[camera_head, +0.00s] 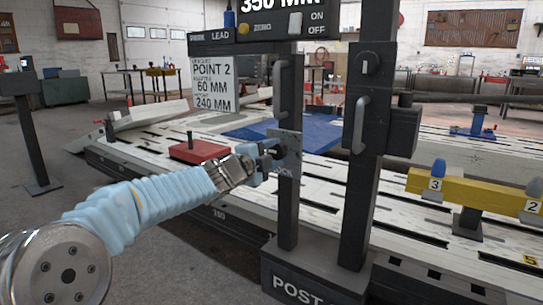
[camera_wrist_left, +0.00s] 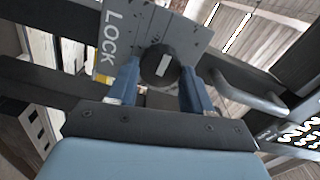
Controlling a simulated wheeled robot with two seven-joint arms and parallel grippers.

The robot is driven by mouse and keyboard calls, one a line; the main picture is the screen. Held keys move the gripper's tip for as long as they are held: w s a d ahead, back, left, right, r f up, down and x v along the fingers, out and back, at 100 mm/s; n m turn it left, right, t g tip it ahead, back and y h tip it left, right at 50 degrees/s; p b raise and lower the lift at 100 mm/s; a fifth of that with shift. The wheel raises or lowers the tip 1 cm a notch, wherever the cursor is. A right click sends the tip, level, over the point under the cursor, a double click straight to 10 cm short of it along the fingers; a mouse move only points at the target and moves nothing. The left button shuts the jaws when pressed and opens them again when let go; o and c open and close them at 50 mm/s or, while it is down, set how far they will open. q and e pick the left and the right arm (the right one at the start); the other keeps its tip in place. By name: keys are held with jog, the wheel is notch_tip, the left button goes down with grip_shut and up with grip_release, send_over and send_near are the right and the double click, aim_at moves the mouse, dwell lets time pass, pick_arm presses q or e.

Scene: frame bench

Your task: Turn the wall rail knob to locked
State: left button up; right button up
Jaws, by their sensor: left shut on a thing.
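The dark round knob (camera_wrist_left: 158,66) with a short white mark sits on a grey plate (camera_wrist_left: 186,30) in the left wrist view. The plate carries the word LOCK along its left side. The white mark is slightly tilted and does not point at that word. In the head view the plate (camera_head: 290,150) is fixed to a dark upright post. My left gripper (camera_head: 274,150) reaches it from the left. Its two blue fingers lie on either side of the knob and are shut on it. In the head view the fingers mostly hide the knob. My right gripper is not in view.
A second black knob (camera_head: 368,64) and a handle (camera_head: 360,125) are on the thicker post to the right. A red block (camera_head: 198,151) lies on the slotted bench behind my left arm. A yellow bar (camera_head: 470,190) with numbered pegs stands at the right.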

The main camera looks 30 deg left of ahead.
pick_arm(q)
jog(key=o, duration=1)
jog(key=shift+o, duration=0.2)
jog(key=shift+s, duration=0.1)
jog(key=s+a+p, duration=0.1)
jog(key=s+p, duration=0.1)
jog(key=s, duration=1.1)
jog(key=shift+s, duration=0.3)
